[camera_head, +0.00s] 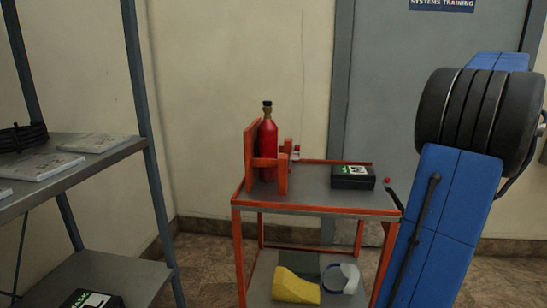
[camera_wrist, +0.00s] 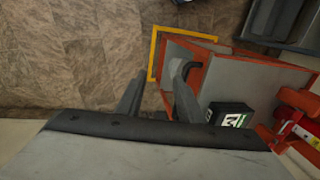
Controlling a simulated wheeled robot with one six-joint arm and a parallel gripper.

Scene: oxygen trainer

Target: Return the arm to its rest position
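My blue arm (camera_head: 440,210) with its thick black joint fills the right side of the head view, in front of the grey door. My gripper does not show there. In the wrist view, my gripper's (camera_wrist: 157,84) two dark fingers stand apart with floor visible between them and nothing held. The right finger overlaps the end of the orange cart in that view. I cannot tell whether it touches the cart.
The orange cart (camera_head: 318,209) carries a red bottle (camera_head: 268,148) upright in an orange holder and a black box (camera_head: 352,177). A yellow item (camera_head: 296,286) lies on its lower shelf. A metal rack (camera_head: 95,158) stands left. A yellow strip (camera_wrist: 153,58) borders the cart in the wrist view.

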